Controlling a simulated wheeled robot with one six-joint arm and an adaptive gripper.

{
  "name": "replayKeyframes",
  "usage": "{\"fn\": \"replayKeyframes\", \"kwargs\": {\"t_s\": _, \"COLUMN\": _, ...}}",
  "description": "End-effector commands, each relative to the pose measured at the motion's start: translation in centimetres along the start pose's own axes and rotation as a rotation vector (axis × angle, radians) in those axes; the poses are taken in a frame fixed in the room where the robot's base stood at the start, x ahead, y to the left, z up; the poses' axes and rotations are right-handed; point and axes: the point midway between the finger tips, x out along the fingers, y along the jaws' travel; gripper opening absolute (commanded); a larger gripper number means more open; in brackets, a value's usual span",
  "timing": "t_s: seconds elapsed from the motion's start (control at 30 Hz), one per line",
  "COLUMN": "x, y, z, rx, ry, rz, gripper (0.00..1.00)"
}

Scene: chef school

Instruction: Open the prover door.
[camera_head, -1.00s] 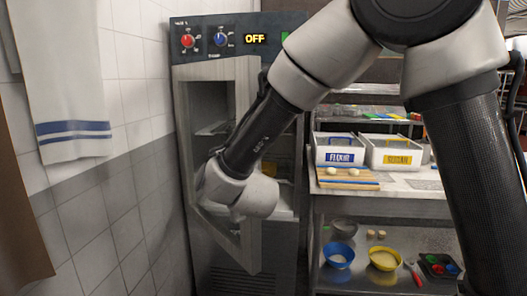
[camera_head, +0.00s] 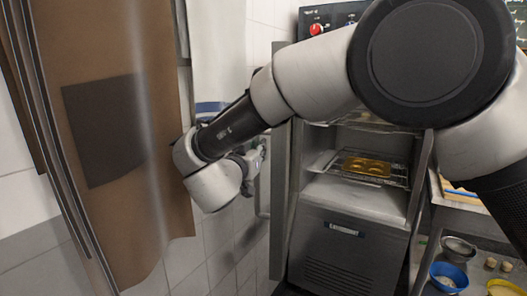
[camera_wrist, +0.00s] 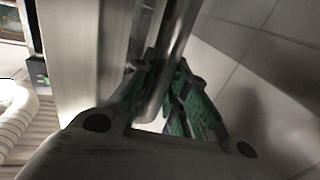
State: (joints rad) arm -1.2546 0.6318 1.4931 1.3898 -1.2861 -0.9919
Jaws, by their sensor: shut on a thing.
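The prover (camera_head: 335,222) stands right of centre in the head view. Its door (camera_head: 281,205) is swung wide open to the left and is seen nearly edge-on. The door handle (camera_head: 262,205) is a vertical metal bar on the door's outer side. My gripper (camera_head: 257,165) is at this handle, partly hidden by my wrist. In the wrist view, my gripper's green-padded fingers (camera_wrist: 165,90) are shut around the handle bar (camera_wrist: 176,35), with the pale door (camera_wrist: 75,50) beside it.
Inside the prover, a golden moulded tray (camera_head: 367,167) rests on a wire rack. A brown apron (camera_head: 130,180) and a white towel (camera_head: 217,60) hang at left, close to my arm. A tiled wall (camera_head: 225,240) lies behind the door. A bench with bowls is at right.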

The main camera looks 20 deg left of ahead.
Motion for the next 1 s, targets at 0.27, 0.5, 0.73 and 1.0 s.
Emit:
{"fn": "replayKeyframes", "kwargs": {"t_s": 0.27, "x": 0.1, "y": -0.1, "z": -0.2, "rx": 0.002, "ry": 0.003, "rz": 0.000, "gripper": 0.00}}
{"fn": "replayKeyframes", "kwargs": {"t_s": 0.5, "x": 0.1, "y": -0.1, "z": -0.2, "rx": 0.002, "ry": 0.003, "rz": 0.000, "gripper": 0.35}}
{"fn": "replayKeyframes", "kwargs": {"t_s": 0.73, "x": 0.1, "y": -0.1, "z": -0.1, "rx": 0.001, "ry": 0.001, "rz": 0.000, "gripper": 0.37}}
{"fn": "replayKeyframes", "kwargs": {"t_s": 1.0, "x": -1.5, "y": -0.2, "z": -0.1, "rx": 0.001, "ry": 0.000, "rz": -0.003, "gripper": 0.37}}
